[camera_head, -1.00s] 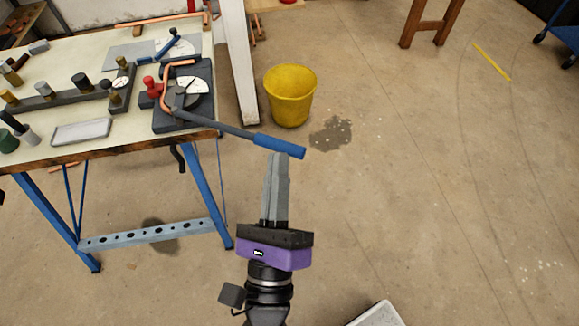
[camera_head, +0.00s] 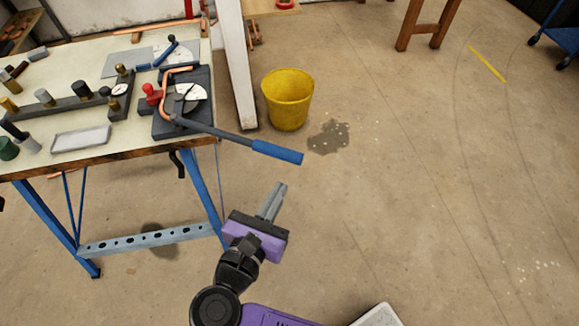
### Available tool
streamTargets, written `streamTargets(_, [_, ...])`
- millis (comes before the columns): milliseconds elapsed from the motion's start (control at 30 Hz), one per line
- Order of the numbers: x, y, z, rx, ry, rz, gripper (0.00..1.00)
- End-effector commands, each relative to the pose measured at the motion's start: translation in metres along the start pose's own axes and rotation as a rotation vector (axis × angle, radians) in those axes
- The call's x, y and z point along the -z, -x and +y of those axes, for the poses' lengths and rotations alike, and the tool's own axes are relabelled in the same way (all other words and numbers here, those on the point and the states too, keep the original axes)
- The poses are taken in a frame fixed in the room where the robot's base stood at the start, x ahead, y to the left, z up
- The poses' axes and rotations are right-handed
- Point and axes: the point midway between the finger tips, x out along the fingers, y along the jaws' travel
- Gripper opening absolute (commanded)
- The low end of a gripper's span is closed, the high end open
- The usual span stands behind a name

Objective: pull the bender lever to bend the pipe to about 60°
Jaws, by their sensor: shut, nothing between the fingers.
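The pipe bender (camera_head: 183,100) stands at the right end of the workbench, with a white dial. Its long lever (camera_head: 220,133) sticks out past the bench edge toward the lower right and ends in a blue grip (camera_head: 277,152). The copper pipe (camera_head: 166,90) sits in the bender and shows a bend at its upper left; its exact angle is hard to tell. My gripper (camera_head: 277,190) is shut and empty. It is in the open right of the bench, below the blue grip in the picture and apart from it.
The workbench (camera_head: 110,152) has blue legs and holds a rail with fittings, a small grey tray (camera_head: 81,138) and a second small blue-handled tool (camera_head: 167,53). A yellow bucket (camera_head: 288,100) stands on the floor behind the lever. The floor to the right is mostly clear.

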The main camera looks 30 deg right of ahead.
Motion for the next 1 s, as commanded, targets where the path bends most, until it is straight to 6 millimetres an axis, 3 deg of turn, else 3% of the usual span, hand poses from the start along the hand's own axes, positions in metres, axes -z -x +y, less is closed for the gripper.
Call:
streamTargets(200, [-0.003, -0.040, -0.001, 0.003, 0.002, 0.000, 0.00])
streamTargets(400, [-0.001, -0.062, -0.001, 0.002, 0.001, 0.000, 0.00])
streamTargets(867, [0.000, -0.069, 0.000, 0.000, 0.000, 0.000, 0.00])
streamTargets(1000, [-0.002, -0.085, -0.004, 0.004, -0.001, 0.000, 0.00])
